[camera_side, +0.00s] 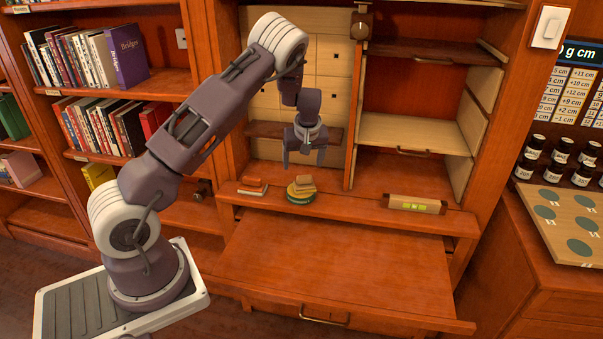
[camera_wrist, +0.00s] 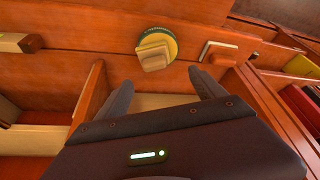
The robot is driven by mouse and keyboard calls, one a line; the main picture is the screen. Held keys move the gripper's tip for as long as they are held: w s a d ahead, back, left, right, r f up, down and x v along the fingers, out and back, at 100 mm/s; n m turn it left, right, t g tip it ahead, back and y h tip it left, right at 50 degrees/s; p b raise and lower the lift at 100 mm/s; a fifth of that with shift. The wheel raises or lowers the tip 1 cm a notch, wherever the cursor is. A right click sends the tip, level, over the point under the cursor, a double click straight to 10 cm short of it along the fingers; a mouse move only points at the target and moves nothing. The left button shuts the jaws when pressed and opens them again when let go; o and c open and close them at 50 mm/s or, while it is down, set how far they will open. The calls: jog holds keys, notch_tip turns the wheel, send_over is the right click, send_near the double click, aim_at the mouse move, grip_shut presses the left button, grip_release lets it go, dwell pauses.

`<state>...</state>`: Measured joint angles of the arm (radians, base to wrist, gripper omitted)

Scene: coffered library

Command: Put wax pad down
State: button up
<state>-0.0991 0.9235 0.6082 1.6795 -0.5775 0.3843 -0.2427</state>
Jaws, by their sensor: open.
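A tan block (camera_side: 304,181), which may be the wax pad, sits on a round green and yellow piece (camera_side: 300,197) on the ledge. In the wrist view the block (camera_wrist: 153,58) shows on the round piece (camera_wrist: 171,45), ahead of the fingers. I cannot tell for sure which piece is the wax pad. My gripper (camera_side: 305,160) is open and points down above this stack, apart from it. Its two dark fingers (camera_wrist: 161,88) also show in the wrist view, with nothing held between them.
A small reddish stack (camera_side: 252,186) lies left on the ledge. The pulled-out board (camera_side: 330,265) is bare. A shelved cabinet (camera_side: 415,132) stands behind. Bottles (camera_side: 560,150) and a tray (camera_side: 560,222) are far right.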

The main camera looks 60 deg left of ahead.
jog(key=s+d+r+m+t+h, duration=0.1)
jog(key=s+d+r+m+h, duration=0.15)
jog(key=d+r, duration=0.65)
jog(key=s+d+r+m+t+h, duration=0.15)
jog(key=s+d+r, duration=0.25)
jog(key=d+r, duration=0.45)
jog(key=s+d+r+m+h, duration=0.1)
jog(key=s+d+r+m, duration=0.5)
jog(key=s+d, duration=0.4)
jog(key=s+d+m+t, duration=0.1)
jog(key=s+d+m, duration=0.1)
jog(key=s, duration=1.2)
jog(key=shift+s+d+m+y, duration=0.15)
jog(key=shift+s+m+y, duration=0.25)
jog(key=shift+m, duration=0.4)
jog(key=shift+w+r, duration=0.1)
